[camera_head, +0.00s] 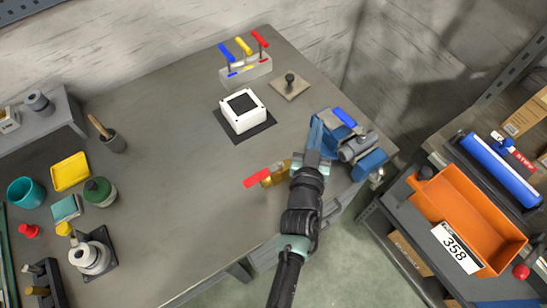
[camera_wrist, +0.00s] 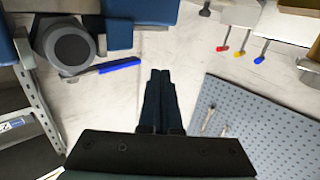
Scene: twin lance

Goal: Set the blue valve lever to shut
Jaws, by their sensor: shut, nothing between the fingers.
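The blue valve lever (camera_head: 343,117) sits on a grey valve body (camera_head: 355,148) at the right corner of the workbench. In the wrist view, the lever (camera_wrist: 119,65) is a long blue bar beside the round grey valve end (camera_wrist: 68,48), lying nearly across the picture with a slight tilt. My gripper (camera_wrist: 160,73) is shut and empty. In the wrist view its fingertips appear to the right of the lever's free end, with a small gap in the picture. In the head view my arm reaches up beside the valve, and the fingertips are hard to make out there.
A red lever (camera_head: 257,178) on a brass valve (camera_head: 275,172) lies left of my wrist. A stand with blue, yellow and red levers (camera_head: 246,66), a white box (camera_head: 242,110) and a black knob (camera_head: 290,79) stand farther back. An orange bin (camera_head: 465,220) is at the right.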

